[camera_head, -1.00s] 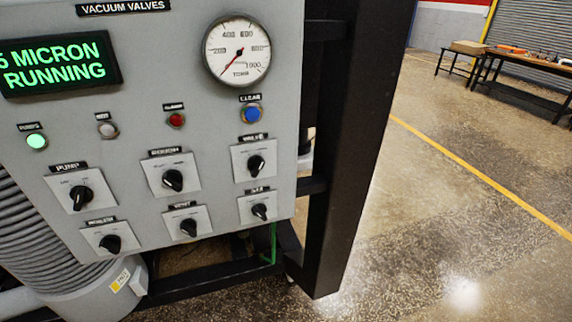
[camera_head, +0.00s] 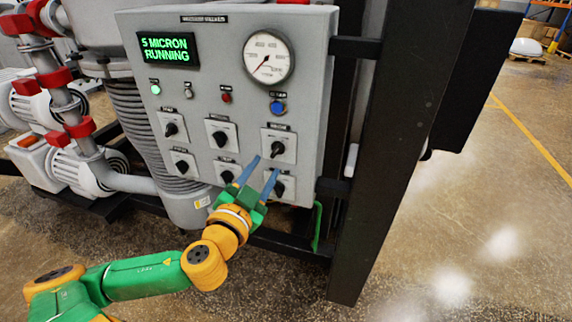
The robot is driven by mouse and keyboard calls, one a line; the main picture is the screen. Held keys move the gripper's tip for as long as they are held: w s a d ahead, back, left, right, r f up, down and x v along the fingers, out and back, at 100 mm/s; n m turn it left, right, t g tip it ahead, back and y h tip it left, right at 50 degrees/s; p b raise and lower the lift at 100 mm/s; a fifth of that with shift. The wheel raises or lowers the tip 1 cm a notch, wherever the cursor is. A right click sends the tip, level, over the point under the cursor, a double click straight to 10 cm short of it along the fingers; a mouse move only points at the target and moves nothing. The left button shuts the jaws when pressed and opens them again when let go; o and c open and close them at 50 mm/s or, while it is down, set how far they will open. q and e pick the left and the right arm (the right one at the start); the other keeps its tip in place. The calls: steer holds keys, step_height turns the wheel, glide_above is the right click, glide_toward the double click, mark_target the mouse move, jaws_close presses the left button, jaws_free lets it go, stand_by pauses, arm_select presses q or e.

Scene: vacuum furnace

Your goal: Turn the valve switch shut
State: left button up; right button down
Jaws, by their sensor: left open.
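The valve switch (camera_head: 278,148) is a black knob on a light square plate, in the upper row at the right of the grey control panel (camera_head: 310,80). It sits below the blue button, and its pointer looks tilted. My left gripper (camera_head: 264,166) has two blue fingers spread apart with nothing between them. Its fingertips are just below and left of this knob in the picture, and I cannot tell how far they are from the panel. The lower right knob (camera_head: 279,188) is beside the right finger and partly covered. My right gripper is out of view.
Other knobs close by include the upper middle one (camera_head: 220,138) and the upper left one (camera_head: 171,129). A round gauge (camera_head: 268,56) and a green-lettered display (camera_head: 168,50) are above. A black frame post (camera_head: 375,170) stands right of the panel. Open floor lies further right.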

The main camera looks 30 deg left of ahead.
mark_target(275, 153)
arm_select(q)
steer(key=w+b, duration=0.1)
steer(key=w+a+b, duration=0.1)
steer(key=w+f+b, duration=0.1)
steer(key=shift+w+a+b, duration=0.15)
steer(key=shift+a+b, duration=0.1)
steer(key=shift+b, duration=0.15)
steer(key=shift+w+d+r+p, duration=0.25)
steer(key=shift+w+r+p, duration=0.35)
steer(key=shift+w+p, duration=0.25)
steer(key=shift+w+a+f, duration=0.1)
steer(key=shift+w, duration=0.15)
steer(key=shift+a+f, duration=0.15)
steer(key=shift+a, duration=0.15)
steer(key=shift+d, duration=0.15)
jaws_close()
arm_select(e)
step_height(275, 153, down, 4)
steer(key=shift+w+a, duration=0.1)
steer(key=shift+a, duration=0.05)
